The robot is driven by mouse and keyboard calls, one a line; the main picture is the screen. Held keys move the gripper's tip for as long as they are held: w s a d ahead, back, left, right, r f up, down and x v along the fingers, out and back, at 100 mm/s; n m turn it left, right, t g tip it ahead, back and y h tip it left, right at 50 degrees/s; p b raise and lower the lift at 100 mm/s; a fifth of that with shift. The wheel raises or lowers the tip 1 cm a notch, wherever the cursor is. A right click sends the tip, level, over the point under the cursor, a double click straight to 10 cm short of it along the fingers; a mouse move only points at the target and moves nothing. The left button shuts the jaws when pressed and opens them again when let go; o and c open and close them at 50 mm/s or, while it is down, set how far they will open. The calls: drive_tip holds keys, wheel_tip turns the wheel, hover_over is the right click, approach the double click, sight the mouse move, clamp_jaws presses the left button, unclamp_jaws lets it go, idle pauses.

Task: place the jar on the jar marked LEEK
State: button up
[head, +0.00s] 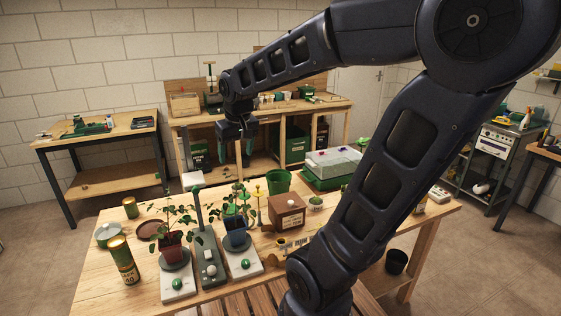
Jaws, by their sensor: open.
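Several small cylinders that look like jars stand at the left end of the wooden table. A tall dark jar-like cylinder (126,270) with gold bands is at the front left; its lettering is too small to read surely. Its upper part may be a second jar stacked on it; I cannot tell. Another small brown-and-green jar (130,207) stands alone farther back. No label reading LEEK is legible. My gripper (243,153) is open and appears empty, high above the back of the table, well apart from these jars.
A green-lidded pot (109,235) and a brown saucer (152,229) are near the jars. Potted seedlings (171,246) on grey scale-like stands fill the front middle. A green cup (278,181), brown box (287,212) and clear-covered tray (336,161) stand farther right. My arm hides part of the table's right side.

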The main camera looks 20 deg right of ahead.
drive_tip(key=s+d+m+t, duration=0.1)
drive_tip(key=s+d+m, duration=0.1)
drive_tip(key=s+d, duration=0.8)
drive_tip(key=shift+f+m, duration=0.3)
